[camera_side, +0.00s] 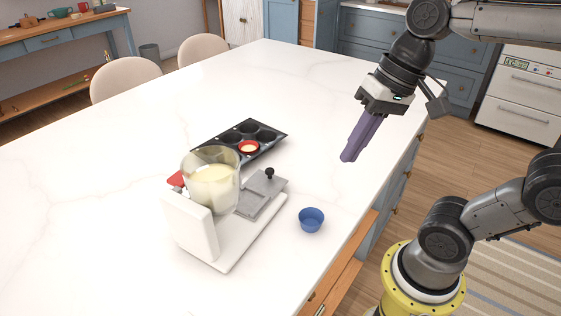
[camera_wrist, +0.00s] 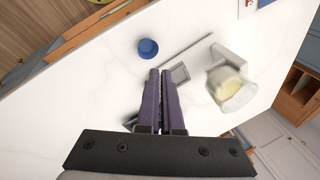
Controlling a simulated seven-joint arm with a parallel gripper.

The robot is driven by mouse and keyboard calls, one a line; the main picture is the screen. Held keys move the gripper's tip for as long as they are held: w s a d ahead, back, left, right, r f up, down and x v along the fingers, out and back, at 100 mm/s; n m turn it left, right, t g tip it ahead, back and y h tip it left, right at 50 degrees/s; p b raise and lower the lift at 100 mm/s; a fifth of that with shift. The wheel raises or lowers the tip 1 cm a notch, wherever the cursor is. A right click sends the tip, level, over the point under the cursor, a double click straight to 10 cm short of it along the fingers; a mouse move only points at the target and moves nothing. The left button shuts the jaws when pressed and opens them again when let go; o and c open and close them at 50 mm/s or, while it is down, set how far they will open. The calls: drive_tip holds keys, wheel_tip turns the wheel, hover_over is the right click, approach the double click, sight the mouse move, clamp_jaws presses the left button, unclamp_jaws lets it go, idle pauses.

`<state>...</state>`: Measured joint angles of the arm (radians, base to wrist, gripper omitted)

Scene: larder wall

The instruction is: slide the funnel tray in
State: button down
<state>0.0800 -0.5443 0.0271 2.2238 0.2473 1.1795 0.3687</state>
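The funnel tray appears to be the flat grey plate (camera_side: 262,194) with a black knob (camera_side: 269,173), lying at the white dispenser stand (camera_side: 196,227). One end is close to the clear container of pale batter (camera_side: 211,185); I cannot tell how far in it sits. In the wrist view, part of the grey plate (camera_wrist: 181,73) shows right of the fingertips, near the container (camera_wrist: 232,94). My gripper (camera_side: 347,156) is above the counter, right of the tray and apart from it. Its purple fingers (camera_wrist: 162,72) look shut together, with nothing held.
A dark muffin tin (camera_side: 270,132) with a red cup (camera_side: 249,147) lies behind the stand. A blue cup (camera_side: 311,220) stands right of the stand, near the counter edge. The white counter (camera_side: 90,190) is otherwise largely clear. Two chairs stand at its far side.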

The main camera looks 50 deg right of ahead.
drive_tip(key=w+d+m+g+y, duration=0.1)
drive_tip(key=w+d+m+y, duration=0.2)
drive_tip(key=w, duration=0.5)
drive_tip(key=w+d+m+g+y, duration=0.2)
drive_tip(key=w+d+m, duration=0.1)
drive_tip(key=w+m, duration=0.35)
drive_tip(key=w+d+f+m+t+y, duration=0.1)
drive_tip(key=w+d+f+m+y, duration=0.15)
drive_tip(key=w+d+f, duration=0.4)
drive_tip(key=s+d+f+m, duration=0.2)
drive_tip(key=d+f, duration=0.4)
drive_tip(key=d, duration=0.1)
drive_tip(key=x, duration=0.9)
drive_tip(key=shift+w+a+r, duration=0.15)
drive_tip(key=shift+a, duration=0.1)
drive_tip(key=shift+w+a+r, duration=0.1)
drive_tip(key=shift+a, duration=0.45)
drive_tip(key=shift+w+a+r, duration=0.1)
drive_tip(key=shift+a, duration=0.5)
drive_tip(key=shift+w+a+r, duration=0.15)
drive_tip(key=shift+a, duration=0.65)
